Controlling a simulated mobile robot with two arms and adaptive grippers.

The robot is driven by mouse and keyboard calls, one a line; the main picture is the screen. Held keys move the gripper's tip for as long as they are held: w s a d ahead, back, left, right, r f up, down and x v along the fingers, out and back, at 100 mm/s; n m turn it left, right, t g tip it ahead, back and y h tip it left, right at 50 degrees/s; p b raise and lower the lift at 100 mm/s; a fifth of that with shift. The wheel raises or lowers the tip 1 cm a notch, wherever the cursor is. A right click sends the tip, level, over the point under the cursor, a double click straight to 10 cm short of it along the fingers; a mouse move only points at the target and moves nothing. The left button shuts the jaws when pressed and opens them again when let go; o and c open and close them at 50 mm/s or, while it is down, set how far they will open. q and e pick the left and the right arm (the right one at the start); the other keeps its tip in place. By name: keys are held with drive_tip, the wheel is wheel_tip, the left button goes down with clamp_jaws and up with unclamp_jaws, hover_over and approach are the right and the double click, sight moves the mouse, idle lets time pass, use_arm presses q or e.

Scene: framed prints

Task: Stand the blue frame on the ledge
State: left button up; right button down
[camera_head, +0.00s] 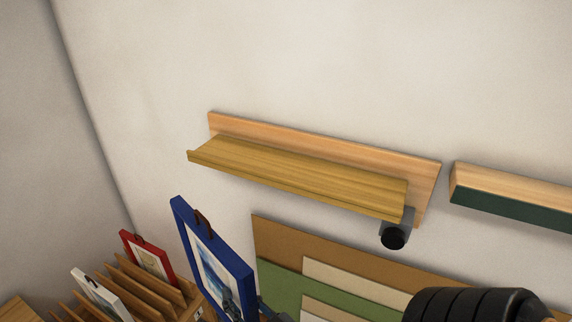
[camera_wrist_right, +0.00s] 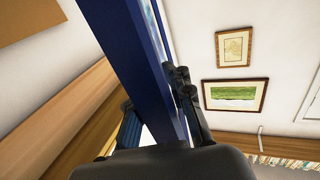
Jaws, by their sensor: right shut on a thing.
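The blue frame (camera_head: 240,270) stands roughly upright in the lower middle of the head view, with a picture inside and a brown tab at its top. My right gripper (camera_head: 248,306) is shut on the frame's lower part, at the bottom of the head view. In the right wrist view the fingers (camera_wrist_right: 158,110) lie on both sides of the blue frame (camera_wrist_right: 125,50). The wooden ledge (camera_head: 300,174) is on the wall above and to the right of the frame, and its shelf is bare. The frame is apart from the ledge. My left gripper is not in view.
A slotted wooden rack (camera_head: 150,285) at lower left holds a red frame (camera_head: 148,257) and a white frame (camera_head: 100,294). A dark round knob (camera_head: 394,236) sits under the ledge's right end. Brown and green boards (camera_head: 300,284) lean below; another shelf (camera_head: 515,195) is at right.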

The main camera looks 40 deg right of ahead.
drive_tip(key=shift+r, duration=0.1)
